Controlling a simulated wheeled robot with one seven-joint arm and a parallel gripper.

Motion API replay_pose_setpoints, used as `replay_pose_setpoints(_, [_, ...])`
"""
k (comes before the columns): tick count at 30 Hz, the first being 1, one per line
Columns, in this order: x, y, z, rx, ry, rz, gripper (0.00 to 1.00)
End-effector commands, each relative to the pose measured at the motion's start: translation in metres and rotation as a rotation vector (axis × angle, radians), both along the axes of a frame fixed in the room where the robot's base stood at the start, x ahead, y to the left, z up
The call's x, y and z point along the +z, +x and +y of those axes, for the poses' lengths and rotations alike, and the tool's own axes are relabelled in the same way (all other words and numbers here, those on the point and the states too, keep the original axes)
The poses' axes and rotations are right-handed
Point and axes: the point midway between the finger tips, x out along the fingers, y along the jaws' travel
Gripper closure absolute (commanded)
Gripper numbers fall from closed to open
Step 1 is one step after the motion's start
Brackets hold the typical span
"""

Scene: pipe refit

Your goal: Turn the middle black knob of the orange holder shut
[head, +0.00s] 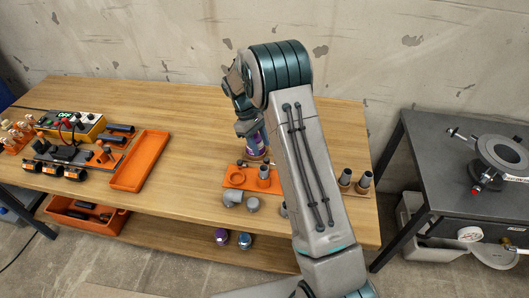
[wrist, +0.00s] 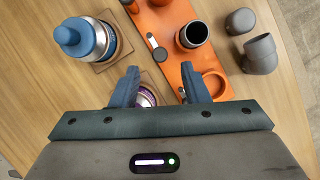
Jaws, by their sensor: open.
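An orange holder (wrist: 203,75) lies under my gripper in the wrist view, with a dark grey pipe piece (wrist: 193,33) standing in it and an empty ring at its near end. It also shows in the head view (head: 236,179), partly behind my arm. A small dark part with a pale round end (wrist: 157,46) lies at the holder's left edge; I cannot tell whether it is a knob. I cannot make out a middle black knob. My gripper (wrist: 159,78) is open, its fingers apart above the holder's left edge and the wood. A purple-labelled can (wrist: 147,97) shows between and below the fingers.
A blue-capped bottle (wrist: 83,40) stands left of my fingers. Grey pipe fittings (wrist: 261,54) lie right of the holder. In the head view an orange tray (head: 140,160) and a yellow box (head: 72,126) are at the left. Bare wood lies between tray and holder.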

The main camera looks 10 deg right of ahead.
Motion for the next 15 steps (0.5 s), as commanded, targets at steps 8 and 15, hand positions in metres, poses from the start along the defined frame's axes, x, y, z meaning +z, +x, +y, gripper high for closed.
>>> replay_pose_setpoints(8, [-0.036, -0.012, -0.01, 0.0, -0.001, 0.002, 0.59])
replay_pose_setpoints(15, [-0.043, -0.013, -0.012, 0.0, 0.0, 0.0, 0.59])
